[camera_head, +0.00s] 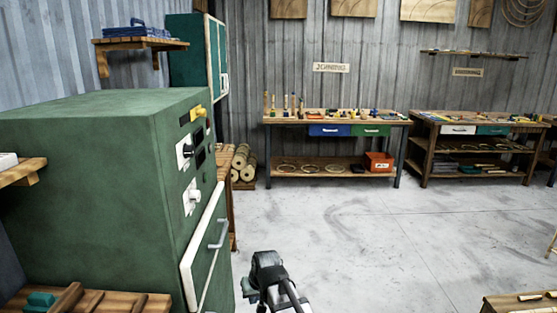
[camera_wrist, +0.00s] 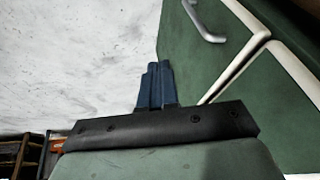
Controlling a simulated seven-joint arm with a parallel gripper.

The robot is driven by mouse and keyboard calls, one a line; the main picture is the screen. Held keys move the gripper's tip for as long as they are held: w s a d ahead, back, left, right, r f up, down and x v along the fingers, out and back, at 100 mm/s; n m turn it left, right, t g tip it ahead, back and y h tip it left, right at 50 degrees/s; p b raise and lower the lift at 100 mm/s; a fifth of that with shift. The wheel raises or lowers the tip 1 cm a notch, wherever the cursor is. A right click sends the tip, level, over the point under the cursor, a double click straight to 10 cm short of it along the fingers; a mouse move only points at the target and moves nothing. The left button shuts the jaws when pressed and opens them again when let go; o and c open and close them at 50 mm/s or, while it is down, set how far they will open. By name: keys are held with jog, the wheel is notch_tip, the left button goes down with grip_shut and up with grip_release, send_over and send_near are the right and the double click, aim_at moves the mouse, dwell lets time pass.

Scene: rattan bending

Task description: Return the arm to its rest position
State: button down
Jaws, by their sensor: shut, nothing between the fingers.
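My gripper (camera_wrist: 155,84) shows in the wrist view with its two dark fingers together and nothing between them. Beyond it in that view are a green surface with white edging (camera_wrist: 240,75) and a silver handle (camera_wrist: 207,24). In the head view my arm shows at the bottom middle, just right of the large green cabinet (camera_head: 90,170), with floor behind it. The cabinet's white-edged door (camera_head: 208,255) and its handle (camera_head: 219,234) are to the left of the arm. I cannot tell the exact gap between gripper and cabinet.
The grey floor (camera_head: 340,230) is open to the right of my arm. A workbench with tools (camera_head: 290,119) and a second bench (camera_head: 470,118) stand along the back wall. Rolled bundles (camera_head: 243,165) lie behind the cabinet. A wooden surface (camera_head: 525,303) juts in at the bottom right.

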jog(key=s+d+f+g+h, duration=0.1)
jog(key=s+d+f+g, duration=0.1)
jog(key=s+d+f, duration=0.5)
jog(key=s+d+f+m+g+h, duration=0.15)
jog(key=s+f, duration=0.25)
jog(key=f, duration=0.5)
jog(key=s+d+f+n+g, duration=0.1)
jog(key=s+d+f, duration=0.5)
jog(key=f, duration=0.2)
jog(key=s+d+f+m+g, duration=0.1)
jog(key=s+d+f+g, duration=0.1)
jog(key=s+f, duration=0.3)
jog(key=s+d+f+m+g, duration=0.1)
jog(key=s+d+f, duration=0.4)
jog(key=s, duration=0.7)
jog(key=s+d+f+m+g, duration=0.1)
jog(key=s+d+f+g, duration=0.1)
jog(key=s+f, duration=0.3)
jog(key=s+d, duration=0.1)
jog(key=s, duration=0.2)
jog(key=shift+s+d+g, duration=0.2)
jog(key=shift+s+g, duration=0.1)
jog(key=shift+g, duration=0.05)
